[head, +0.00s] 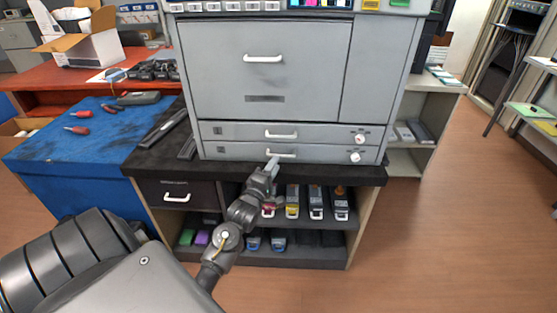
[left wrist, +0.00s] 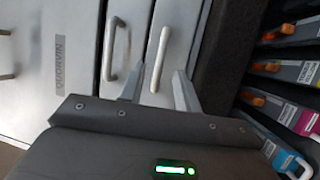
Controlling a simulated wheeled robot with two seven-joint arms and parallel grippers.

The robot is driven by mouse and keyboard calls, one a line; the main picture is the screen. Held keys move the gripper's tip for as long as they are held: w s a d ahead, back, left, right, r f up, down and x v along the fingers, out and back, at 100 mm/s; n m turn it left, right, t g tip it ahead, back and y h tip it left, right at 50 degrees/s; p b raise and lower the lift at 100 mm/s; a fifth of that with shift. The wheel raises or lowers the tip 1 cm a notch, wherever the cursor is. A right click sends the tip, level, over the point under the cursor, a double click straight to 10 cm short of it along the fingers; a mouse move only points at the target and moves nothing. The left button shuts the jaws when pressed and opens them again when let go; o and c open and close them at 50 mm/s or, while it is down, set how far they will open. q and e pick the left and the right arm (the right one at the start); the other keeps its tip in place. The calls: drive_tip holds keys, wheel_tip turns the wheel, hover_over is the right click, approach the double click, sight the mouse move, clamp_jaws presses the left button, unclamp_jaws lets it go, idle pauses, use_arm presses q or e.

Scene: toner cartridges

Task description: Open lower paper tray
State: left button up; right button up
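The lower paper tray (head: 230,152) is the bottom narrow drawer of the grey printer, and its front looks flush with the cabinet. Its white bar handle (head: 286,155) also shows in the left wrist view (left wrist: 159,50). My left gripper (head: 272,162) is at this handle. In the left wrist view its two fingers (left wrist: 159,75) are apart, one on each side of the handle's lower end. I cannot tell whether either finger touches it. The upper paper tray (head: 230,131) is shut just above, with its own handle (left wrist: 115,48). My right gripper is not in view.
The printer stands on a dark bench (head: 160,150). Toner cartridges (head: 315,203) sit on the shelf below, close under my left gripper. A small drawer (head: 155,193) is at the left. A blue table (head: 60,150) holds red-handled tools. The floor at the right is clear.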

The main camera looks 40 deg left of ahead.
use_arm(q)
drive_tip(key=shift+x, duration=1.95)
drive_tip(key=shift+c, duration=0.4)
clamp_jaws()
